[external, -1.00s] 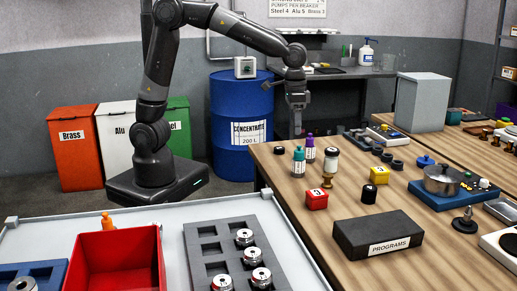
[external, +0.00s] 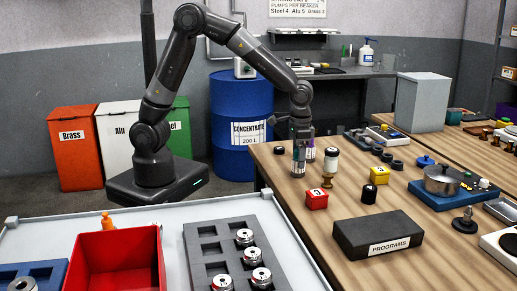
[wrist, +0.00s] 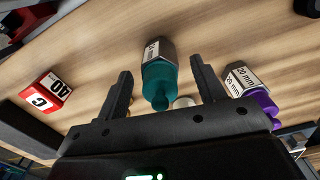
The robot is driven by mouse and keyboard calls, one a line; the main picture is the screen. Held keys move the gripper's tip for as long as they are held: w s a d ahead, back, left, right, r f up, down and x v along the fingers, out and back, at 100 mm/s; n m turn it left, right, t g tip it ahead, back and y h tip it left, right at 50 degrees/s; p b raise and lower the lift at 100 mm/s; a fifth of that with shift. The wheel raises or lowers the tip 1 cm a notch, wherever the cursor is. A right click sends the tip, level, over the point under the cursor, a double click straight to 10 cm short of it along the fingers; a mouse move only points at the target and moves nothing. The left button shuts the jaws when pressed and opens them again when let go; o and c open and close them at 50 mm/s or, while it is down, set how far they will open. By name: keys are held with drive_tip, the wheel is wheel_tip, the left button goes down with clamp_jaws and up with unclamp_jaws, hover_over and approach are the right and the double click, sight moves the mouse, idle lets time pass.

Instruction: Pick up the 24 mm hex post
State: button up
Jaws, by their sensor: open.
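A post with a purple top (wrist: 248,88), labelled 20 mm, is just outside the right finger. My gripper (wrist: 161,68) is open, one finger on each side of the teal-topped post, with visible gaps. In the external view my gripper (external: 300,145) points down over the wooden table's left part and largely covers the teal-topped post (external: 298,172). The purple-topped post (external: 311,153) is partly hidden right behind it.
A white jar with a dark cap (external: 331,162) and a brass piece (external: 327,181) stand close on the right. A red block (external: 316,199), a black cylinder (external: 369,194) and a black PROGRAMS box (external: 378,235) are nearer. Bare wood (external: 415,215) lies to the right.

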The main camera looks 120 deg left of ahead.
drive_tip(key=shift+f, duration=0.45)
clamp_jaws()
idle(0.4)
drive_tip(key=shift+r, duration=0.1)
